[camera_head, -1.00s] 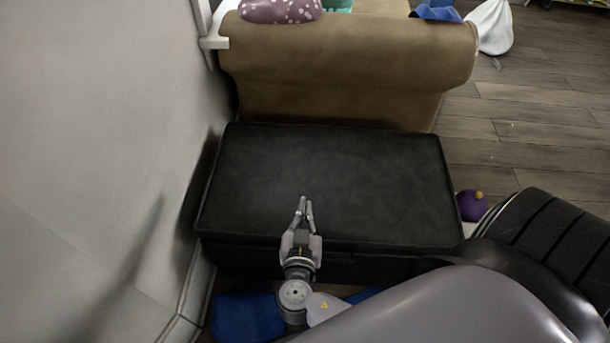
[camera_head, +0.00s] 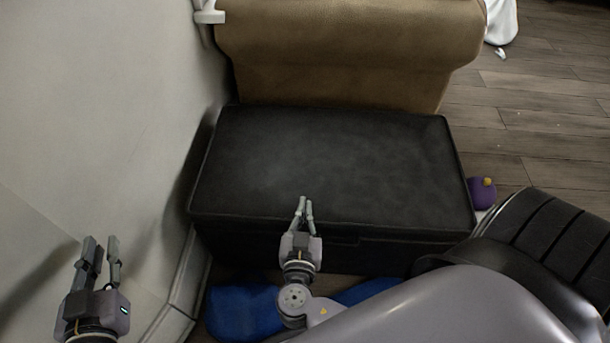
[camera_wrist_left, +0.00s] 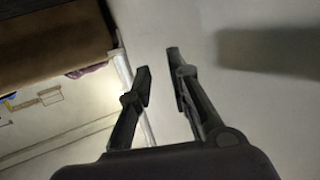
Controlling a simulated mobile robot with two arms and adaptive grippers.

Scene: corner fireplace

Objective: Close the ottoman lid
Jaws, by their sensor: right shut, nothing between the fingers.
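The black ottoman (camera_head: 280,245) stands in front of the tan sofa. Its lid (camera_head: 330,160) lies flat over the box, and a seam runs along the front edge with no visible gap. My right gripper (camera_head: 304,205) is shut and empty at the ottoman's front edge, overlapping the lid's edge in the head view; contact cannot be told. My left gripper (camera_head: 102,245) is open and empty to the left of the ottoman, in front of the pale wall. Its spread fingers also show in the left wrist view (camera_wrist_left: 157,68).
The pale wall (camera_head: 100,110) closes off the left side. The tan sofa (camera_head: 340,50) stands behind the ottoman. A purple object (camera_head: 480,194) lies at its right, and blue cloth (camera_head: 242,312) lies on the floor in front. Wooden floor (camera_head: 545,130) is open at right.

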